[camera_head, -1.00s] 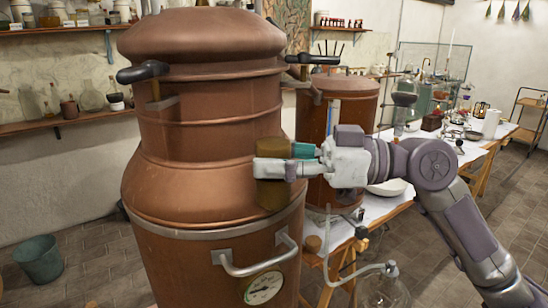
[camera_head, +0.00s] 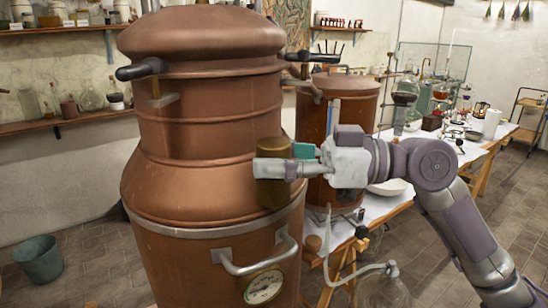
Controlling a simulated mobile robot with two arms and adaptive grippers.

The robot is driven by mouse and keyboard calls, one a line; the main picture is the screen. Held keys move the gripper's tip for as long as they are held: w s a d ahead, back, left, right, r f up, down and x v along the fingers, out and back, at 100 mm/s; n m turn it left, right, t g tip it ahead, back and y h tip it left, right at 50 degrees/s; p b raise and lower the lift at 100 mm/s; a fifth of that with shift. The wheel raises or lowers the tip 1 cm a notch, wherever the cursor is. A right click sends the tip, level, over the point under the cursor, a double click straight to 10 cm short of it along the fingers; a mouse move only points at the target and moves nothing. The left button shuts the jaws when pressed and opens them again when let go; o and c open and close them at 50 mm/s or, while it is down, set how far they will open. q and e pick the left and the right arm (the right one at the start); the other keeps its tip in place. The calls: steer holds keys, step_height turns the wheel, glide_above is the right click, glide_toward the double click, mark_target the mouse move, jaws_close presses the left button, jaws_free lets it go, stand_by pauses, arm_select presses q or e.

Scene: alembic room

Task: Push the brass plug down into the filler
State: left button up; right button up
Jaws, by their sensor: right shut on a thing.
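The brass plug (camera_head: 273,194) is a dark gold cylinder, upright at the right shoulder of the big copper still (camera_head: 205,185). Its top shows above my right gripper's near finger and its lower part shows below. My right gripper (camera_head: 274,168) comes in from the right, level, and is shut on the plug, with its light grey near finger across the plug's middle. The far finger is mostly hidden behind the plug. The filler opening cannot be seen, so I cannot tell how deep the plug sits. My left gripper is out of view.
A black-handled clamp (camera_head: 142,70) juts from the still's upper left. A metal handle (camera_head: 255,262) and a gauge (camera_head: 263,287) are on its front. A second copper vessel (camera_head: 345,100) stands close behind my right gripper. A bench with glassware (camera_head: 405,92) runs behind my right arm.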

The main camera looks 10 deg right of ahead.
steer(key=shift+f, duration=0.2)
steer(key=o, duration=1.3)
steer(key=v, duration=1.2)
